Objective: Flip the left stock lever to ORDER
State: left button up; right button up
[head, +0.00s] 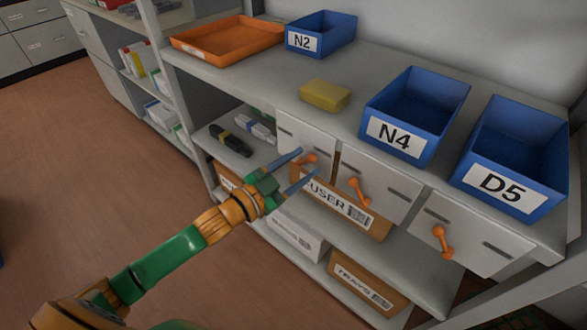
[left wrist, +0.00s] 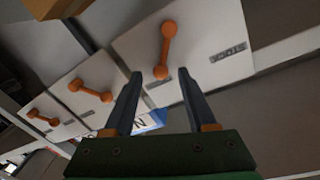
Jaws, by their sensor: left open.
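The left stock lever (head: 306,160) is an orange bar with round ends on a pale panel under the shelf, partly covered by my gripper in the head view. In the left wrist view that lever (left wrist: 168,48) lies just beyond the fingertips, roughly between their lines. My left gripper (head: 309,162) is open, its two blue-grey fingers pointing at the panel; it also shows in the left wrist view (left wrist: 158,75). Nothing is between the fingers, and I cannot tell whether they touch the lever. My right gripper is not in view.
A middle lever (head: 358,191) and a right lever (head: 441,241) sit on neighbouring panels. Above stand blue bins N2 (head: 321,33), N4 (head: 412,115) and D5 (head: 515,158), an orange tray (head: 228,38) and a yellow block (head: 325,95).

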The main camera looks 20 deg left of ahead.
pick_arm(q)
jog(key=v, duration=0.6)
jog(key=s+a+f+n+g+y, duration=0.1)
jog(key=a+f+n+g+y, duration=0.3)
jog(key=f, duration=0.7)
jog(key=s+a+f+n+y, duration=0.1)
jog(key=a+f+y, duration=0.3)
jog(key=f, duration=0.7)
jog(key=s+a+f+n+g, duration=0.2)
jog(key=s+f+g, duration=0.2)
jog(key=s+f, duration=0.8)
jog(key=s+d+f+g, duration=0.3)
jog(key=s+d+f, duration=0.15)
jog(key=s, duration=0.45)
jog(key=s+d+f+g, duration=0.35)
jog(key=s+f, duration=0.25)
jog(key=s, duration=0.2)
notch_tip(320, 180, up, 12)
jog(key=s+p, duration=0.1)
jog(key=p, duration=1.1)
jog(key=shift+s+a+r+n+p, duration=0.2)
jog(key=shift+s+n+p, duration=0.1)
jog(key=shift+n+p, duration=0.1)
